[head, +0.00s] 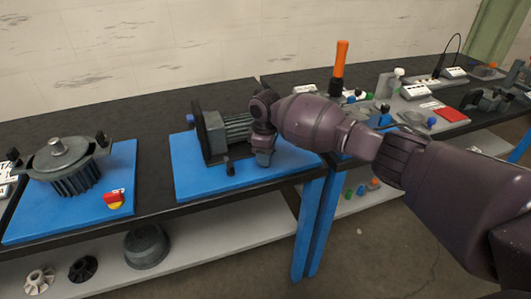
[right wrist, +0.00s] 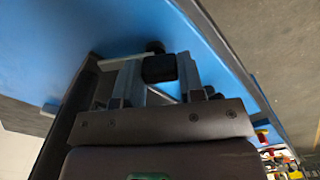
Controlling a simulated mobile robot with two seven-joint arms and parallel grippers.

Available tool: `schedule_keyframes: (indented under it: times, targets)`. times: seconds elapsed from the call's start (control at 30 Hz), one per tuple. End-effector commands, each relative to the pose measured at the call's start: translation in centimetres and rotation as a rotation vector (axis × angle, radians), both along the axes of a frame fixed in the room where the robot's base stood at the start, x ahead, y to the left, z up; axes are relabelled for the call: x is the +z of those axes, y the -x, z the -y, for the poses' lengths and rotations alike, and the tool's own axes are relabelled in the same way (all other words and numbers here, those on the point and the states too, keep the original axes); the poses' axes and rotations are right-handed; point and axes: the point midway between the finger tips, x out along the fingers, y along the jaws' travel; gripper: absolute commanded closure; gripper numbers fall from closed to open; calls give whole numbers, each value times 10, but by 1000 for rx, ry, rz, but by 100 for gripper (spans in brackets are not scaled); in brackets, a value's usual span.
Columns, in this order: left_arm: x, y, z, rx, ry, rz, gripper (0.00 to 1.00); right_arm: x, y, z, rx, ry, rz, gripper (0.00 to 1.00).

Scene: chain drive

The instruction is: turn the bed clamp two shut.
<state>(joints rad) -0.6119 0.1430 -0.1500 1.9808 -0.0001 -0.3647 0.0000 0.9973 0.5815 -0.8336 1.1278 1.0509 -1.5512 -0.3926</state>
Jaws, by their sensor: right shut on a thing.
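My right gripper (head: 262,158) reaches down at the right end of a dark finned motor (head: 215,135), which lies on a blue mat (head: 188,182). In the right wrist view the two fingers of the gripper (right wrist: 158,82) are shut on a black clamp knob (right wrist: 159,69). In the head view my gripper and wrist hide this knob. A second dark knob or handle (head: 229,167) stands at the front of the motor. I cannot tell from markings which clamp is number two. My left gripper is not in view.
On the left, a finned round housing (head: 72,165) and a red and yellow switch (head: 115,199) stand on another blue mat (head: 30,228). An orange-handled tool (head: 340,62) stands at the back. The shelf below holds several parts. The front right of the motor's mat is clear.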

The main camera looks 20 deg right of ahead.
Motion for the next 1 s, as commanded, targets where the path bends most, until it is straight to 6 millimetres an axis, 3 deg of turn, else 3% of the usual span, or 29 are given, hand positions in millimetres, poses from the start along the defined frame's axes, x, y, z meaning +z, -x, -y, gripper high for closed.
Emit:
schedule_keyframes:
  times: [0.5,1.0]
  targets:
    - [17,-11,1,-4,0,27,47,-1,1,1,448,-2,-1,88]
    - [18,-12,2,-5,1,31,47,-1,1,2,633,-3,-1,88]
